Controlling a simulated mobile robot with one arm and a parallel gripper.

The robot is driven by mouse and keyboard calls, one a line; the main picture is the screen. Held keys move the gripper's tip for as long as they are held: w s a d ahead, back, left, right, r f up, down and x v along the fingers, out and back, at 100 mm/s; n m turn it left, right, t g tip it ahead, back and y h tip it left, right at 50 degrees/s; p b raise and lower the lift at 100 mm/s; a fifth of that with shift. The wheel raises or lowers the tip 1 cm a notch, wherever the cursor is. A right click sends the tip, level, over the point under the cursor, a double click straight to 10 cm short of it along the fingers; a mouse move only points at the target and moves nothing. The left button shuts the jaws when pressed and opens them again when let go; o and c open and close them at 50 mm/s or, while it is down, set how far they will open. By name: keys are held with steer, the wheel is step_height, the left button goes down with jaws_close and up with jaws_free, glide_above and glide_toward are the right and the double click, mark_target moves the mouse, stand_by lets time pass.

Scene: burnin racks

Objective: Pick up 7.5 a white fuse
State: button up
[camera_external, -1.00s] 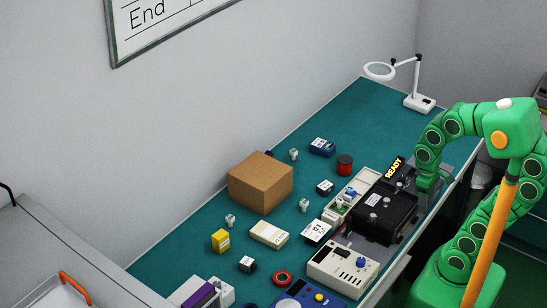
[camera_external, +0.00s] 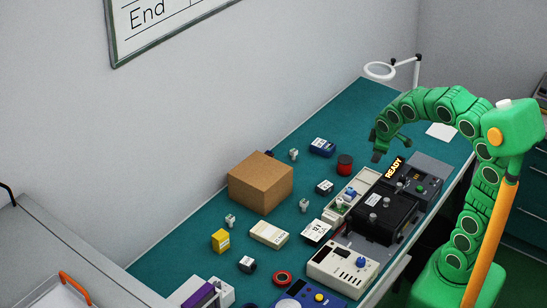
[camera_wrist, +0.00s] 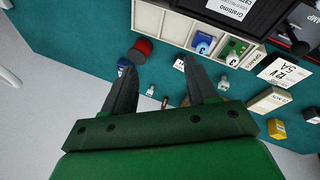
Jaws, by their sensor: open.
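Several small pale fuse-like pieces stand on the green bench mat: one behind the red spool (camera_external: 294,154), one right of the cardboard box (camera_external: 304,205), one in front of it (camera_external: 230,220). Their markings are too small to read, so I cannot tell which is the 7.5 A. In the wrist view, one small white piece (camera_wrist: 223,83) lies right of the right finger, and another (camera_wrist: 150,91) shows between the fingers, farther off. My gripper (camera_external: 377,153) is open and empty, above the bench behind the black unit. Its fingers (camera_wrist: 158,65) point down across the mat.
The cardboard box (camera_external: 261,183) stands at the wall side. The red spool (camera_external: 345,165) and blue box (camera_external: 322,147) are near my gripper. The black unit (camera_external: 383,215), beige tray (camera_external: 350,190) and beige meter (camera_external: 342,268) line the near edge. The far mat is mostly clear.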

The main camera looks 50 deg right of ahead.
mark_target(293, 150)
steer(key=w+d+f+n+t+h, duration=0.25)
steer(key=w+d+n, duration=0.35)
steer(key=w, duration=0.4)
steer(key=w+d+f+n+t+h, duration=0.1)
steer(key=w+d+n+t+h, duration=0.15)
steer(key=w+d+n, duration=0.55)
steer(key=w+a+f+n+t+y, duration=0.1)
steer(key=w+a+f+n+y, duration=0.1)
steer(key=w+a+f+n, duration=0.1)
steer(key=w+a+f+n+t+y, duration=0.2)
steer(key=w+a+f+n, duration=0.2)
steer(key=w+f+n, duration=0.2)
steer(key=w+a+f+n+t+y, duration=0.1)
steer(key=w+a+f+n+y, duration=0.1)
steer(key=f+n, duration=0.4)
steer(key=shift+w+a+n+t, duration=0.4)
steer(key=shift+w+a, duration=0.5)
steer(key=shift+w, duration=0.3)
steer(key=shift+x, duration=1.35)
steer(key=shift+w+d+f, duration=0.1)
steer(key=shift+w+d, duration=0.1)
steer(key=shift+w, duration=0.55)
steer(key=shift+w+d+f, duration=0.1)
steer(key=shift+w+d, duration=0.1)
steer(key=shift+w, duration=0.5)
steer(key=shift+x, duration=1)
steer(key=c, duration=1)
